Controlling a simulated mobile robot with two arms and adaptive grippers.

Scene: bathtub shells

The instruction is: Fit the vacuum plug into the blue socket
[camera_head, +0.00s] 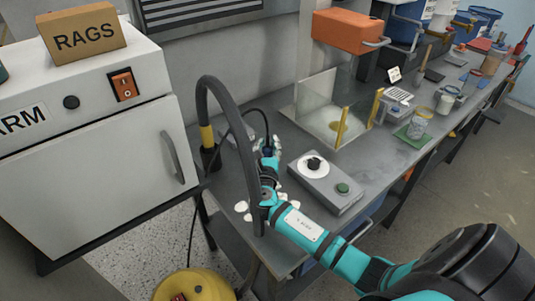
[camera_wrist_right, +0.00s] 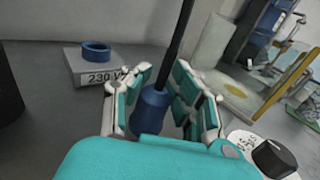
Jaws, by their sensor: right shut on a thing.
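The blue vacuum plug (camera_wrist_right: 150,110), with a dark cable rising from its top, is between the fingers of my right gripper (camera_wrist_right: 163,84) in the right wrist view. The gripper is shut on it. The blue ring-shaped socket (camera_wrist_right: 96,50) sits on a grey box marked "230 V" (camera_wrist_right: 88,72), ahead and to the left of the plug and apart from it. In the head view my right gripper (camera_head: 268,155) is over the bench beside a thick dark hose. I cannot make out the socket there. My left gripper is not in view.
A thick hose (camera_head: 214,84) arches over the bench close to my right arm. A grey box with a black knob (camera_head: 315,164) stands right of the gripper. Clear panels (camera_head: 325,100) stand behind it. A white cabinet (camera_head: 90,150) is at left, a yellow vacuum (camera_head: 195,285) below.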

